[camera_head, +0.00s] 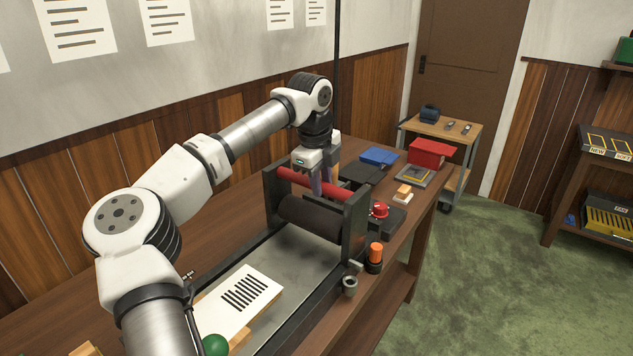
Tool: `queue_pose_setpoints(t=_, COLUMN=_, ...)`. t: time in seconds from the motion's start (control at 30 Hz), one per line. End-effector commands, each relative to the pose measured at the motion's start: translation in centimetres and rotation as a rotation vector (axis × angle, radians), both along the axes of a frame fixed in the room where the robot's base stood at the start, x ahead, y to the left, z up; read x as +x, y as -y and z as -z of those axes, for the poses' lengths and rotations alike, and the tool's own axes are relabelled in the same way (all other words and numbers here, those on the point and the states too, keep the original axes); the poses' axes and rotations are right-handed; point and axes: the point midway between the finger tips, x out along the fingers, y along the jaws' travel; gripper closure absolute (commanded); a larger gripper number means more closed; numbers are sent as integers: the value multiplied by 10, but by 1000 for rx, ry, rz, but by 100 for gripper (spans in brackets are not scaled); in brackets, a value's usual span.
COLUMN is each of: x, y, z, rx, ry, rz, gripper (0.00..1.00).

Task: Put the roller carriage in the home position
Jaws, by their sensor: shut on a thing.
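The roller carriage (358,216) is a dark frame with a black roller (311,217) and a red bar (297,181) across its top. It stands across the far part of the grey press bed (313,255) on the wooden bench. My gripper (319,182) points down at the carriage from above and is shut on the red bar, near its middle. The fingertips are partly hidden behind the bar and roller. A white sheet with black bars (245,300) lies on the near part of the bed.
A red button (379,210) on a black base and an orange-capped container (375,253) stand right of the carriage. A small grey cup (349,284) is nearer. A red box (432,153) and blue item (379,156) lie beyond. A green ball (215,345) is at the near edge.

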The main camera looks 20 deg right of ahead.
Motion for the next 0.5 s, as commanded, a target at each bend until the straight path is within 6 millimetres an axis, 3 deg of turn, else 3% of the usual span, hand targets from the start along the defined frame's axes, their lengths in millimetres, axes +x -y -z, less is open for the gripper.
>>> queue_pose_setpoints(t=0.3, x=2, y=4, z=-4, rx=-14, ry=13, rz=-1, gripper=100)
queue_pose_setpoints(t=0.33, x=2, y=4, z=-4, rx=-14, ry=13, rz=-1, gripper=72)
queue_pose_setpoints(t=0.5, x=2, y=3, z=-4, rx=-11, ry=10, rz=-1, gripper=53)
